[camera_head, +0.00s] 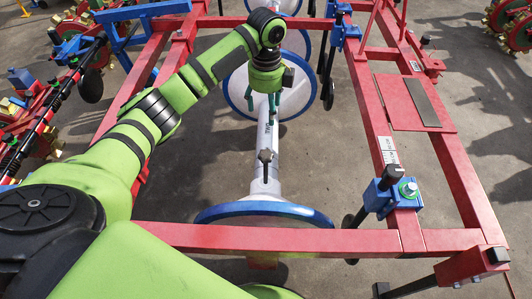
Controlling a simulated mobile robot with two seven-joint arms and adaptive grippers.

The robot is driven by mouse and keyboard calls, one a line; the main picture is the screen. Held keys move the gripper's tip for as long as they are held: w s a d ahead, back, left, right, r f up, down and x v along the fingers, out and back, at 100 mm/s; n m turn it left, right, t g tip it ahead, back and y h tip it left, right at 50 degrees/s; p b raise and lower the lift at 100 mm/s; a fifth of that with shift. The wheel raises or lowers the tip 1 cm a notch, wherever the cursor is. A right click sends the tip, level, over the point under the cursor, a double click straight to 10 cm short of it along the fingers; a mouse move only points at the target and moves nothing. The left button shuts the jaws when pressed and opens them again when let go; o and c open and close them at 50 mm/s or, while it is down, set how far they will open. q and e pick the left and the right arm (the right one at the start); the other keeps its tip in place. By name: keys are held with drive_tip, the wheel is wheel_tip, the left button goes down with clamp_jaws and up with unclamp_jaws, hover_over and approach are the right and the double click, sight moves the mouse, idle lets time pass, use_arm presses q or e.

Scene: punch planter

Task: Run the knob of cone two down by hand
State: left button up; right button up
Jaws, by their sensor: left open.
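White cones with blue rims stand in a row inside the red frame. I cannot tell by any label which is cone two. The nearest cone (264,210) is at the lower middle; a larger cone (300,98) is behind it. A black knob (265,156) on a thin stem stands upright above the pale tube (267,187) between these two. My left gripper (263,103) points down in front of the larger cone, beyond the knob and apart from it. Its teal fingers are open, with nothing seen between them. The wrist hides part of the larger cone. My right gripper is out of view.
The red frame (266,239) crosses the front and runs along both sides. A blue clamp with a black handle (387,190) sits on the right beam. Another blue clamp (344,32) is farther back. Machinery fills the left edge; bare grey floor (335,160) shows right of the tube.

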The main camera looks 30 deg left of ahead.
sight(266, 154)
use_arm(q)
wheel_tip(266, 154, down, 13)
drive_tip(key=n+b, duration=0.2)
drive_tip(key=n, duration=1.1)
drive_tip(key=shift+r, duration=0.15)
wheel_tip(266, 154, down, 6)
drive_tip(key=shift+r+b, duration=0.15)
drive_tip(key=shift+b, duration=0.5)
drive_tip(key=shift+f, duration=0.65)
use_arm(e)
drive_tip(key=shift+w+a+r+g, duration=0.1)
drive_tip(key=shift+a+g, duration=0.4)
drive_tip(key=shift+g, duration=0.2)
use_arm(q)
drive_tip(key=shift+s, duration=0.1)
drive_tip(key=c, duration=1.2)
